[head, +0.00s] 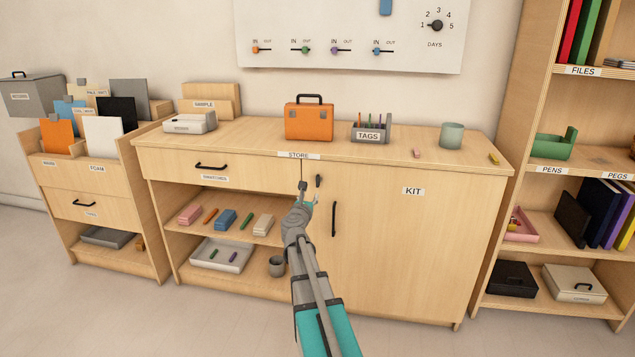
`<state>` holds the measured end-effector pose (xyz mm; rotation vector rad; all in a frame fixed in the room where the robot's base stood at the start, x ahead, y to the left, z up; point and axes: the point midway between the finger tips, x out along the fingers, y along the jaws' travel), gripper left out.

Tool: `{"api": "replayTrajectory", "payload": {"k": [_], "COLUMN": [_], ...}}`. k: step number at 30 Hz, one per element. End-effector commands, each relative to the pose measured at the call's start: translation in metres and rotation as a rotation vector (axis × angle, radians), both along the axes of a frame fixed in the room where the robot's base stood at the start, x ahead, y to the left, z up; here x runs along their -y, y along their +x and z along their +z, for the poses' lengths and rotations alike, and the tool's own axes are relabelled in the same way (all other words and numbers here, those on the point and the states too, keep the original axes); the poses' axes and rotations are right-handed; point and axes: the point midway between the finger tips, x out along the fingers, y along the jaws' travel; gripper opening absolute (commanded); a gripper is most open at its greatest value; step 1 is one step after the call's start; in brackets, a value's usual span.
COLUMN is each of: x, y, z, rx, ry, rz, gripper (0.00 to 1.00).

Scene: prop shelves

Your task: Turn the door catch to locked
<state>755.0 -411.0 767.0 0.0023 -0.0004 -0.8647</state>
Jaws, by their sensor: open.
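The wooden cabinet's KIT door (410,245) is closed, with a vertical black handle (333,219) near its left edge. A small dark door catch (318,181) sits at the door's upper left, above the handle, and looks roughly upright. Its markings are too small to read. My gripper (309,191) is open in front of the cabinet, just left of and slightly below the catch in the picture. No object shows between its fingers. I cannot tell whether it touches the catch. My gripper and arm hide part of the door's left edge.
The cabinet top holds an orange case (309,122), a TAGS holder (371,130) and a green cup (452,135). Open shelves with small items and a grey tray (221,255) lie left of my arm. A tall shelf (505,130) stands at right. Floor in front is clear.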

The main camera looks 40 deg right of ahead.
Motion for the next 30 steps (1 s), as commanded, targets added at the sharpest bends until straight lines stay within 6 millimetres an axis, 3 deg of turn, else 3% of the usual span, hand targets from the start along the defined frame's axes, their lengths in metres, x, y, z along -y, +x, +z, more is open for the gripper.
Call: {"api": "replayTrajectory", "payload": {"k": [11, 30], "x": [0.011, 0.081], "y": [0.010, 0.070], "z": [0.000, 0.000], "rx": [-0.002, -0.002], "ry": [-0.001, -0.003], "rz": [-0.001, 0.000], "gripper": [0.51, 0.51]}}
